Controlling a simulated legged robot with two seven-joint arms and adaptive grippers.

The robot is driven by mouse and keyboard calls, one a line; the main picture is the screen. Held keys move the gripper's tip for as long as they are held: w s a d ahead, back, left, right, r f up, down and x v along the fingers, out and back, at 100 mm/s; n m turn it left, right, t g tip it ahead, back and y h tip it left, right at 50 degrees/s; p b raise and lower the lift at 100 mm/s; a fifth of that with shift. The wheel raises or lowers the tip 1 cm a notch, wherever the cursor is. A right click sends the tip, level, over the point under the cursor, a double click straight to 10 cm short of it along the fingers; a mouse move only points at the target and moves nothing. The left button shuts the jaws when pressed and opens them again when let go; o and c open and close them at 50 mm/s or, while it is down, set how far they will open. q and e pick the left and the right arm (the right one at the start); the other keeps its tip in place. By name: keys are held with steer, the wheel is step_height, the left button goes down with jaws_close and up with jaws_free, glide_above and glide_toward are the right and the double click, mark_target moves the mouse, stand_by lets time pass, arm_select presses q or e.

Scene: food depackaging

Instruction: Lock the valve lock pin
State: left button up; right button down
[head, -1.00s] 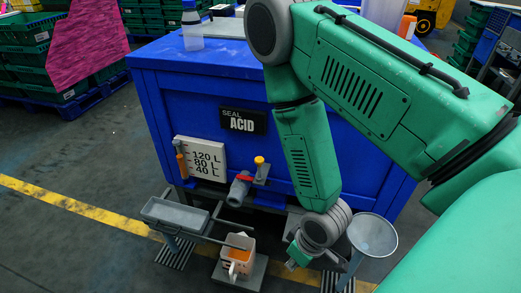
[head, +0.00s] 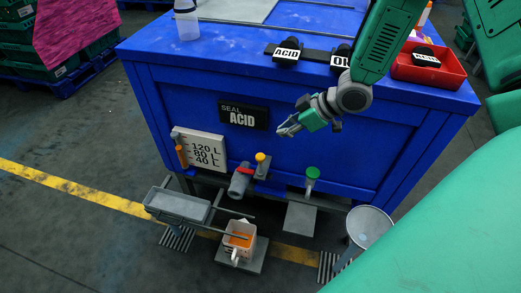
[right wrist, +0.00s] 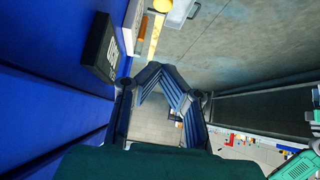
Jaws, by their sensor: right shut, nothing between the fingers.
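A grey valve (head: 239,182) with a red handle (head: 245,169) sticks out from the lower front of the blue cabinet. A yellow-topped pin (head: 261,158) stands upright on a grey bracket just right of it. I cannot tell whether the pin is seated. A green-topped knob (head: 312,173) stands further right. My right gripper (head: 283,131) is shut and empty, in front of the cabinet, above and right of the valve and apart from it. In the right wrist view its fingers (right wrist: 168,78) meet with nothing between them. My left gripper is not in view.
The blue cabinet (head: 160,100) carries an ACID sign (head: 243,116) and a level gauge (head: 197,148). Below stand a grey tray (head: 180,205), a container with orange contents (head: 239,240) and a round funnel (head: 369,226). A red bin (head: 440,76) sits on top.

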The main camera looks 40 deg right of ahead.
steer(key=f, duration=0.1)
steer(key=b, duration=0.3)
glide_above(262, 161)
steer(key=w, duration=0.1)
step_height(262, 161, down, 7)
steer(key=f, duration=0.3)
steer(key=shift+d, duration=0.2)
steer(key=shift+d+f+b, duration=0.3)
steer(key=shift+d+f, duration=0.2)
steer(key=shift+a, duration=0.4)
step_height(262, 161, down, 3)
steer(key=shift+s+a+f+b, duration=0.1)
steer(key=shift+f+b, duration=0.05)
steer(key=shift+b, duration=0.7)
steer(key=shift+f, duration=0.1)
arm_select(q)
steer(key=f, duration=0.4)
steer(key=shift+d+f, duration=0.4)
arm_select(e)
steer(key=shift+s+d, duration=0.1)
steer(key=shift+d, duration=0.2)
